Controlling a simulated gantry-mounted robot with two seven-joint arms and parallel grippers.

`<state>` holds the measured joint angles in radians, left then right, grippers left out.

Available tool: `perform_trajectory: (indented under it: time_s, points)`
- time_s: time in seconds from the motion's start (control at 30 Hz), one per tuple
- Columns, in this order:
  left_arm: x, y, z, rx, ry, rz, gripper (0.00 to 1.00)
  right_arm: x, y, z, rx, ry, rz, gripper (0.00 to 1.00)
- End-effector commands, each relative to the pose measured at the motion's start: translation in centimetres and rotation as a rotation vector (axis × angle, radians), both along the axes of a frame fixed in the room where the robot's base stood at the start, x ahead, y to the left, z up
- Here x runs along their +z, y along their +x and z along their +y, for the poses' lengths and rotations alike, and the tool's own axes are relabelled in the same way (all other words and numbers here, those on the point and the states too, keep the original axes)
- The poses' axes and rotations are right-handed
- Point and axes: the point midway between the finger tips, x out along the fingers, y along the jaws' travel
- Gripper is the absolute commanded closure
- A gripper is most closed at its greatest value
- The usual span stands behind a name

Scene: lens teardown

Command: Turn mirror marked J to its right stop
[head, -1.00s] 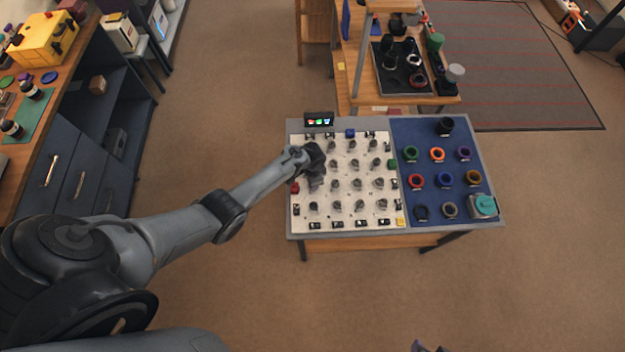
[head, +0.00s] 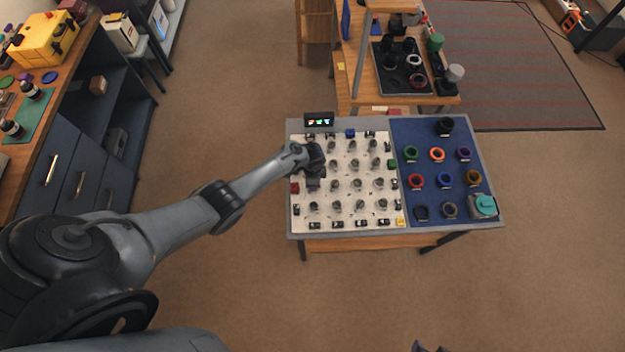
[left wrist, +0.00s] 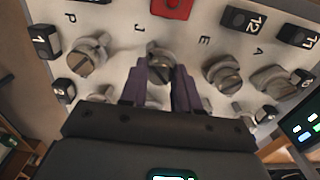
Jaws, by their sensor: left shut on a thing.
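The mirror marked J (left wrist: 160,66) is a grey round knob with a slot, on the white board (left wrist: 118,15). The letter J is printed beside it in the left wrist view. My left gripper (left wrist: 160,84) has its two dark fingers on either side of this mirror and is shut on it. In the head view my left gripper (head: 314,180) is over the left part of the board and hides the mirror there. Dark tips of my right gripper (head: 429,348) show at the bottom edge, too cut off to read.
Neighbouring mirrors P (left wrist: 86,58) and E (left wrist: 222,74) stand close on both sides. A red block (left wrist: 172,7) and black numbered blocks line the board. A small display (head: 319,120) stands at the back. A blue panel (head: 400,130) with coloured rings lies to the right.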

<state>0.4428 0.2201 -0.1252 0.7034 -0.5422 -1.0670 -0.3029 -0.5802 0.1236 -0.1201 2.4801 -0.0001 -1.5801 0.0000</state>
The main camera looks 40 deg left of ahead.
Motion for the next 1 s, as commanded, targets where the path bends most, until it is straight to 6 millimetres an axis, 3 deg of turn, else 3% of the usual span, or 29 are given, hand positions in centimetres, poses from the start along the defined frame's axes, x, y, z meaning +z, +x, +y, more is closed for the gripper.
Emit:
perform_trajectory:
  time_s: [0.07,0.1,0.27,0.67,1.0]
  points:
    - [-0.1,0.0,0.0,-0.001,0.000,0.000,0.99,0.0,0.0,0.0,-0.002,0.002,0.000,0.57]
    - [-0.1,0.0,0.0,-0.001,0.000,0.000,0.67,0.0,0.0,0.1,-0.002,0.003,0.000,0.57]
    - [0.0,0.0,0.0,0.000,0.000,0.000,0.43,0.0,0.0,0.1,-0.004,0.007,0.000,0.57]
    - [0.7,0.0,0.0,-0.001,-0.001,-0.001,0.43,0.4,0.0,0.2,-0.005,0.008,0.000,0.57]
    - [5.9,0.0,0.0,-0.001,0.000,-0.003,0.43,2.4,0.0,0.0,0.000,0.000,0.000,0.57]
